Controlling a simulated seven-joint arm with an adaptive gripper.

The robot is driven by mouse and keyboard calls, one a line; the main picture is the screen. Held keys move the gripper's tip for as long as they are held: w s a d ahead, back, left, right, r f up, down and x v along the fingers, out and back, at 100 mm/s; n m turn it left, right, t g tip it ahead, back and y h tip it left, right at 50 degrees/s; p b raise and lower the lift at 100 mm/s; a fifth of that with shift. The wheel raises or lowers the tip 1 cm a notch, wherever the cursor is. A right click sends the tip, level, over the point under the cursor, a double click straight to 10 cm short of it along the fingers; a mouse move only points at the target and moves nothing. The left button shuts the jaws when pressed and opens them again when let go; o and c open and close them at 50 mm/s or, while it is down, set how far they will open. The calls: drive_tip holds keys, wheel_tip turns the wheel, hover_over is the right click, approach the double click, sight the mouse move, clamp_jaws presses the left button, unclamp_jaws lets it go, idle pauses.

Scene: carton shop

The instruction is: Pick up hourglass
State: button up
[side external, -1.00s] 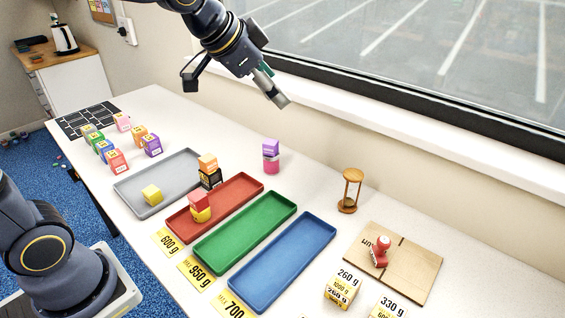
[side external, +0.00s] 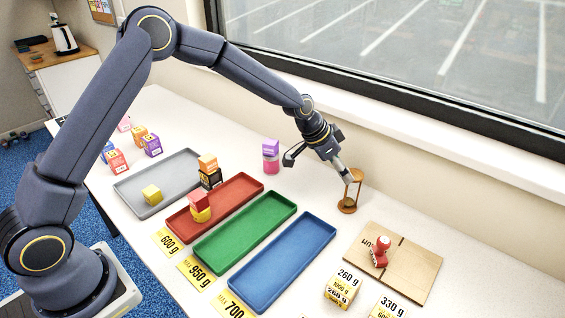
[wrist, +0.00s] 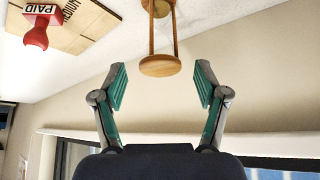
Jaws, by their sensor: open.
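The hourglass (side external: 349,207) has a wooden frame and stands upright on the white table near the window wall, left of the cardboard sheet. In the wrist view the hourglass (wrist: 160,66) shows upside down, with one round end plate just beyond and between the fingertips. My gripper (side external: 345,174) is at the upper part of the hourglass in the side view. In the wrist view my gripper (wrist: 161,86) is open, with its green-padded fingers spread wide and nothing held. Whether a finger touches the hourglass cannot be told; part of its top is hidden by the gripper in the side view.
A red stamp (side external: 381,250) stands on the cardboard sheet (side external: 412,270) to the right. The blue tray (side external: 283,262), green tray (side external: 246,232) and red tray lie left. Pink and purple blocks (side external: 271,158) stand behind. The wall and window sill are close behind the hourglass.

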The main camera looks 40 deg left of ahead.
sight(350, 191)
drive_tip(key=x, duration=0.7)
drive_tip(key=shift+w+f, duration=0.15)
drive_tip(key=shift+w, duration=0.15)
drive_tip(key=c, duration=1.2)
drive_tip(key=shift+c, duration=0.2)
